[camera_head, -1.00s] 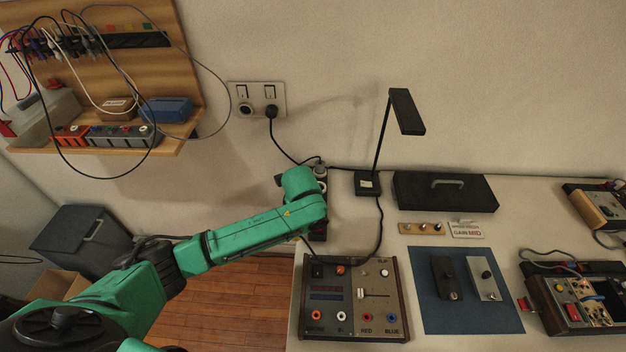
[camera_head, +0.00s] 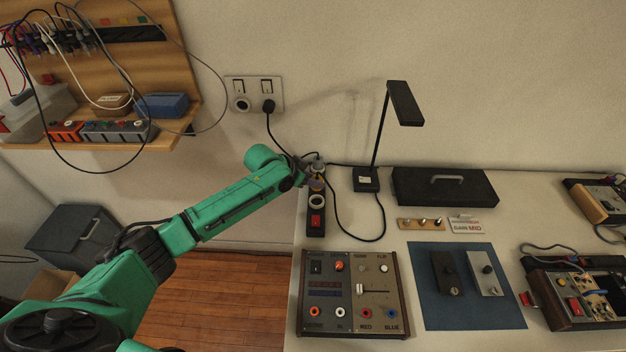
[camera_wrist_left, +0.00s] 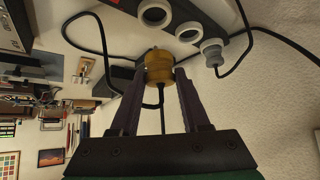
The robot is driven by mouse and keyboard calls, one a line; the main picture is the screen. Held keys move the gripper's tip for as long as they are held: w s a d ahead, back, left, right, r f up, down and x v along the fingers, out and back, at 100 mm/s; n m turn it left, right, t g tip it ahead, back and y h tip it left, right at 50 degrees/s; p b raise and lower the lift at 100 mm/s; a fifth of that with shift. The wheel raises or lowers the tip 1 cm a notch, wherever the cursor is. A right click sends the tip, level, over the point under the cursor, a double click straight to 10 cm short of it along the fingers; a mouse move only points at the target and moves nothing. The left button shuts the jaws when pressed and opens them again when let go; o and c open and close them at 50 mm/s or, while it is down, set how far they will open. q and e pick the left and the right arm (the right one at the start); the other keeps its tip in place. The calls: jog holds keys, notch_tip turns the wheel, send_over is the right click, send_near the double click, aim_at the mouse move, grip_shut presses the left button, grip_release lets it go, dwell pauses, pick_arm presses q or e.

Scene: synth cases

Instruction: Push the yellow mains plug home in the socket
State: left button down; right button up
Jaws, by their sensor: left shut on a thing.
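The yellow mains plug (camera_wrist_left: 160,68) is between the fingers of my left gripper (camera_wrist_left: 162,82) in the left wrist view, and the gripper is shut on it. A black cable hangs from the plug. The black socket strip (camera_wrist_left: 235,18) is beyond the plug, with two open white-ringed sockets (camera_wrist_left: 189,33) and a grey plug (camera_wrist_left: 213,53) seated in another. The yellow plug looks apart from the sockets. In the head view the strip (camera_head: 316,234) stands at the bench's left edge, with my left gripper (camera_head: 314,176) at its far end; the plug is mostly hidden there. My right gripper is out of view.
A black desk lamp (camera_head: 367,180) stands right of the strip, with a loose cable looping on the bench. A control box (camera_head: 348,293) lies in front of the strip. A wall socket plate (camera_head: 254,94) holds a black plug.

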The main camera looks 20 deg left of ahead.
aim_at(313, 189)
pick_arm(q)
notch_tip(313, 189, down, 3)
jog(key=shift+r+b, duration=0.1)
jog(key=shift+b, duration=0.75)
jog(key=shift+s+f, duration=0.1)
jog(key=shift+f, duration=0.45)
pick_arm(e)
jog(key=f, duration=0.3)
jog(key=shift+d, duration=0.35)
pick_arm(q)
jog(key=shift+r, duration=0.1)
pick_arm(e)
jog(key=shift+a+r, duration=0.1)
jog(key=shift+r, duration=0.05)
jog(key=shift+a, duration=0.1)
pick_arm(q)
jog(key=shift+p, duration=0.45)
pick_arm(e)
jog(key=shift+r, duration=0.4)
pick_arm(q)
jog(key=shift+f+b, duration=0.9)
jog(key=shift+f, duration=0.4)
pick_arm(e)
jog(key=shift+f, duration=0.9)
